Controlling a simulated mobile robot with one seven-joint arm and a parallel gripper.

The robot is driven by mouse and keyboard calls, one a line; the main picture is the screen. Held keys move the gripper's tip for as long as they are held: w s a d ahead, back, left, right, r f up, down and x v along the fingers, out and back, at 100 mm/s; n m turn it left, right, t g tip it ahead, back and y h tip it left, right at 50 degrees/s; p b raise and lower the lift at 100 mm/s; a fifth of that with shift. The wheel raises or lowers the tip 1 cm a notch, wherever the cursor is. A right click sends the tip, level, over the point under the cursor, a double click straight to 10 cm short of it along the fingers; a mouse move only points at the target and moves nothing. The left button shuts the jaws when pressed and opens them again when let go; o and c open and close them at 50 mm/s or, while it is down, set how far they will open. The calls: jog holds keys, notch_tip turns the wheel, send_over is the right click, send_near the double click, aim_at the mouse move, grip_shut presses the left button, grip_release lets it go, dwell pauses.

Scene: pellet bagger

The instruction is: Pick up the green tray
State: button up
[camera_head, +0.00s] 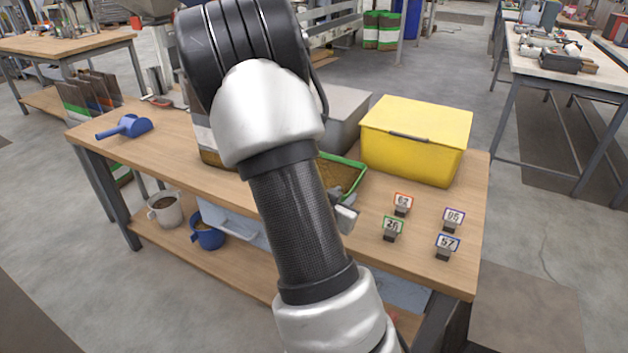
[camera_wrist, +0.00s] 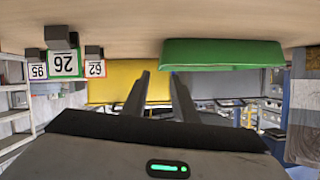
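The green tray (camera_head: 356,186) sits on the wooden table, left of a yellow box. My arm hides much of it in the head view; its green rim and a brown content show. In the wrist view, which is upside down, the tray's green side (camera_wrist: 222,54) is at the top, right of centre. My gripper (camera_head: 345,215) is just in front of the tray, low over the table. In the wrist view the two dark fingers (camera_wrist: 160,75) stand apart with nothing between them, beside the tray in the picture and apart from it.
A yellow lidded box (camera_head: 415,140) stands right of the tray, with a grey box (camera_head: 345,118) behind it. Several numbered tags, including 26 (camera_head: 393,228) and 62 (camera_head: 402,204), stand at the front right. A blue scoop (camera_head: 126,127) lies at the left end.

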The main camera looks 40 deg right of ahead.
aim_at(355, 190)
jog(key=b+x, duration=0.2)
jog(key=x, duration=1.1)
jog(key=shift+w, duration=0.1)
grip_shut()
jog(key=shift+r, duration=0.1)
